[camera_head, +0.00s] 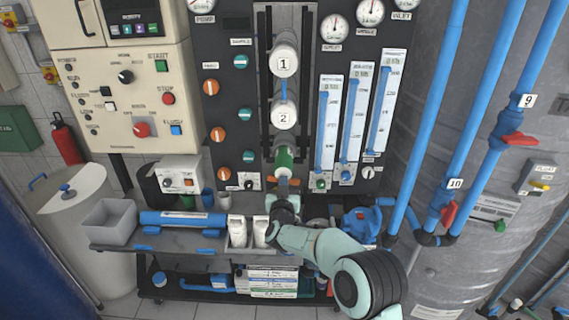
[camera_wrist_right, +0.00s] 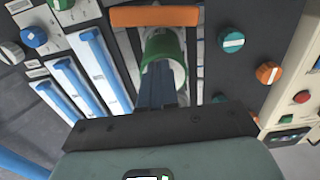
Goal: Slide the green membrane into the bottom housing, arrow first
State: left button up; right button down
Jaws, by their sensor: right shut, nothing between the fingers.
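The green membrane (camera_head: 284,158) shows as a short green cylinder in the bottom housing position, below the housings marked 1 (camera_head: 285,63) and 2 (camera_head: 284,116). In the right wrist view its green end (camera_wrist_right: 160,47) with a pale face lies straight ahead of my fingers. No arrow can be made out. My right gripper (camera_head: 284,190) is just below and in front of the membrane. In the wrist view its dark fingers (camera_wrist_right: 158,72) are shut with nothing between them, and the tips overlap the membrane's end; contact cannot be told. My left gripper is not in view.
Flow meters (camera_head: 354,115) stand right of the housings, and valve knobs (camera_head: 217,134) to the left. A shelf below holds a grey bin (camera_head: 108,222), a blue tube (camera_head: 180,219) and white bottles (camera_head: 237,232).

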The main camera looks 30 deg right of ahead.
jog(key=shift+p+x, duration=1.15)
jog(key=shift+x, duration=1.1)
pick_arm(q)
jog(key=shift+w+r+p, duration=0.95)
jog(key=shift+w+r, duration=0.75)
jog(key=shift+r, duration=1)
pick_arm(e)
jog(key=shift+x, duration=1.45)
jog(key=shift+s+f, duration=0.15)
jog(key=b+v, duration=0.3)
jog(key=v, duration=0.1)
pick_arm(q)
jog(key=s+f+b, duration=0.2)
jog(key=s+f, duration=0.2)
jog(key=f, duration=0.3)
jog(key=shift+b, duration=0.3)
pick_arm(e)
jog(key=v, duration=0.3)
jog(key=shift+s+a, duration=0.25)
jog(key=shift+s, duration=0.05)
